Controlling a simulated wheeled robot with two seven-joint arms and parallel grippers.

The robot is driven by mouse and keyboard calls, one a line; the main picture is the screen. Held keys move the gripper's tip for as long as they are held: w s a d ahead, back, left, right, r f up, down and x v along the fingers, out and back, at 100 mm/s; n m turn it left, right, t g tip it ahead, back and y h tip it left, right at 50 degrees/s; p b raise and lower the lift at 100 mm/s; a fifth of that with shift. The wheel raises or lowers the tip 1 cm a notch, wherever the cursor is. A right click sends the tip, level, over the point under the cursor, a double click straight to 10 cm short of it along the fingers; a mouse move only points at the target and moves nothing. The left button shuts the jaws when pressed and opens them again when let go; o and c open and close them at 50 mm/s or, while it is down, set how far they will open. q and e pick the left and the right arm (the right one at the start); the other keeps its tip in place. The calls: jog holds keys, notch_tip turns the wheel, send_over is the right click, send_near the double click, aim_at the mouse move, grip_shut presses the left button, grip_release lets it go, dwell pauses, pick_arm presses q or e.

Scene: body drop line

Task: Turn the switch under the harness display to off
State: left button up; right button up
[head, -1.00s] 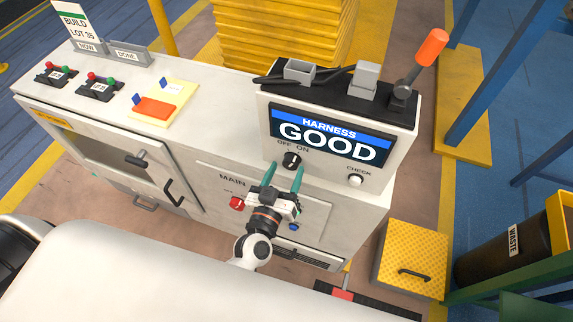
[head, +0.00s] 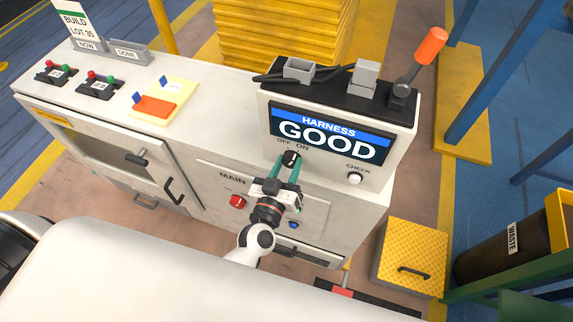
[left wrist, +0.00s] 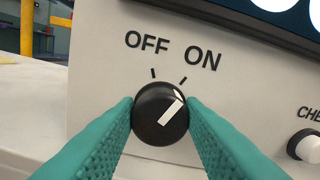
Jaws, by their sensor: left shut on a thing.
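The black rotary switch (head: 291,158) sits below the harness display (head: 330,134), which reads "HARNESS GOOD". In the left wrist view the switch knob (left wrist: 160,113) is under the OFF and ON labels, and its white mark points up and right, toward the ON tick. My left gripper (head: 288,163) has its green fingers on either side of the knob and is shut on it. In the left wrist view the fingertips touch the knob's left and right sides. My right gripper is not in view.
A white CHECK button (head: 355,178) is right of the switch. A red button (head: 237,201) and a blue one (head: 294,224) are on the MAIN panel below. A lever with an orange handle (head: 432,46) stands on top of the display box.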

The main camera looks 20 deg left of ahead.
pick_arm(q)
jog(key=shift+n, duration=0.4)
jog(key=n, duration=0.3)
jog(key=shift+a+n+p, duration=0.1)
jog(key=shift+n+p, duration=0.3)
jog(key=n, duration=0.5)
jog(key=shift+n, duration=0.3)
jog(key=o, duration=1)
jog(key=shift+s+f, duration=0.1)
jog(key=shift+s, duration=0.3)
jog(key=s, duration=0.3)
jog(key=s+b, duration=0.1)
jog(key=s, duration=0.3)
jog(key=s+b, duration=0.1)
jog(key=s, duration=0.3)
jog(key=shift+s+a, duration=0.1)
jog(key=shift+a, duration=0.2)
